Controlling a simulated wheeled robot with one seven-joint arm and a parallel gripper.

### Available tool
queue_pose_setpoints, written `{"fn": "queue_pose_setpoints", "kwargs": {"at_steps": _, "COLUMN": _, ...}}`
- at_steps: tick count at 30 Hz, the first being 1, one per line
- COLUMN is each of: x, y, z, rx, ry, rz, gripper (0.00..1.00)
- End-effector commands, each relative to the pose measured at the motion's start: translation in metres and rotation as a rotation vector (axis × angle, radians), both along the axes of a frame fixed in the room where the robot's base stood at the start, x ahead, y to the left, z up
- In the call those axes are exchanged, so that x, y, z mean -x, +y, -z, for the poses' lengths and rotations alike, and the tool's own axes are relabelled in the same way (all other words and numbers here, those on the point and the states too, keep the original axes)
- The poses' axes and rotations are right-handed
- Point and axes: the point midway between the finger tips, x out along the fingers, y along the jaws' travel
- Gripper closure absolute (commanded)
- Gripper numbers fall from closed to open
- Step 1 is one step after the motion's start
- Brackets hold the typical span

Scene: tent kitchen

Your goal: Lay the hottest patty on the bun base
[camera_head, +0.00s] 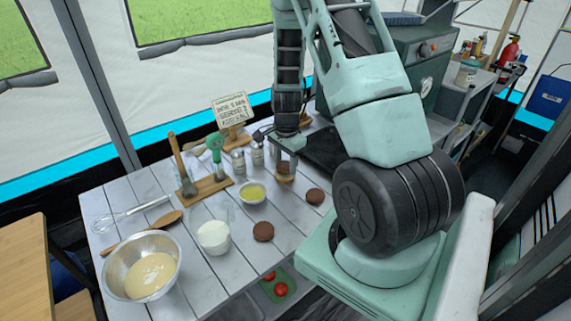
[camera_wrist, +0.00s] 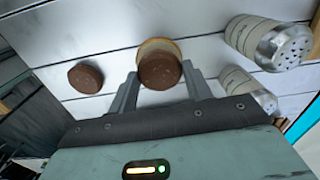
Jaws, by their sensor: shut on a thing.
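My gripper (camera_head: 284,161) is over the far part of the white plank table. In the wrist view, its fingers (camera_wrist: 160,74) are closed on the sides of a round brown patty (camera_wrist: 160,71). A tan bun base (camera_wrist: 157,45) shows behind this patty, mostly covered by it. The bun base also shows under my gripper in the head view (camera_head: 285,179). I cannot tell whether patty and bun touch. Two more patties lie on the table, one at right (camera_head: 315,197) and one nearer the front (camera_head: 263,231). One loose patty shows left of my gripper in the wrist view (camera_wrist: 86,77).
Two shakers (camera_head: 238,161) stand just left of my gripper. A small yellow bowl (camera_head: 252,193), a white-filled container (camera_head: 213,236), a utensil rack (camera_head: 207,187) and a batter bowl (camera_head: 142,266) are further left. A lettered sign (camera_head: 231,109) stands behind.

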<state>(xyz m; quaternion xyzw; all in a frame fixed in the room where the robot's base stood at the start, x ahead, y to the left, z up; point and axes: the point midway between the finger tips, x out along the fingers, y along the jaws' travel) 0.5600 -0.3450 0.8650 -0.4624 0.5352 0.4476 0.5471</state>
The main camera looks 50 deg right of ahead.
Motion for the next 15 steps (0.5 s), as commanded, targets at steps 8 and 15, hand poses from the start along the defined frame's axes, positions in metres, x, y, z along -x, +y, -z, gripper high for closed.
{"fn": "queue_pose_setpoints", "kwargs": {"at_steps": 8, "x": 0.0, "y": 0.0, "z": 0.012, "rx": 0.0, "ry": -0.002, "rz": 0.0, "gripper": 0.73}}
{"fn": "queue_pose_setpoints", "kwargs": {"at_steps": 15, "x": 0.0, "y": 0.0, "z": 0.017, "rx": 0.0, "ry": -0.001, "rz": 0.0, "gripper": 0.73}}
